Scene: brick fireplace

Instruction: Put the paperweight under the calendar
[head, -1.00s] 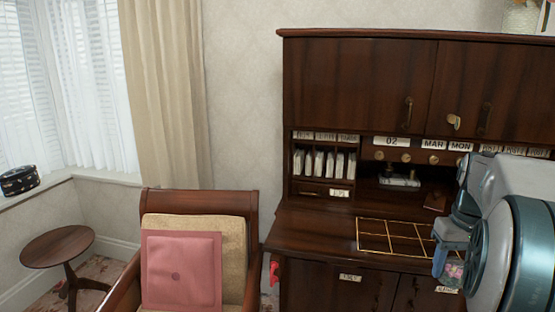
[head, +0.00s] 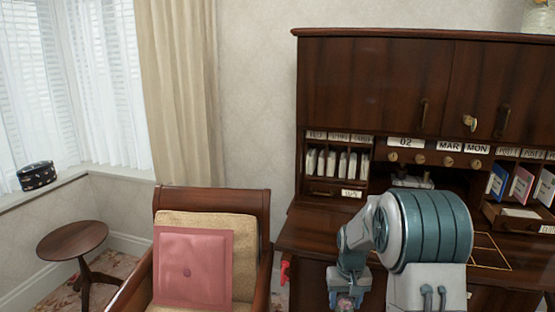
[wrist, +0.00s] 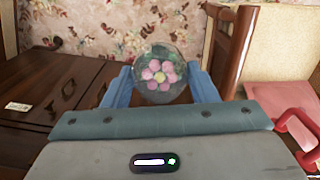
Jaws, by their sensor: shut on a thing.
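The paperweight (wrist: 160,75) is a clear glass dome with a pink flower inside. My gripper (wrist: 160,90) is shut on it, with one blue finger on each side. In the head view my gripper (head: 346,285) points down in front of the desk, and only a small part of the paperweight (head: 345,302) shows at the bottom edge. The calendar (head: 448,146) is a row of white plates reading 02, MAR and MON on the desk's upper part, above and to the right of my gripper. My arm hides part of the open niche below the calendar.
The dark wooden desk (head: 310,228) has a gold grid on its top, partly hidden by my arm. A pale object (head: 412,182) sits in the niche. Letter slots (head: 330,163) and coloured cards (head: 520,185) flank it. An armchair with a pink cushion (head: 194,267) stands left.

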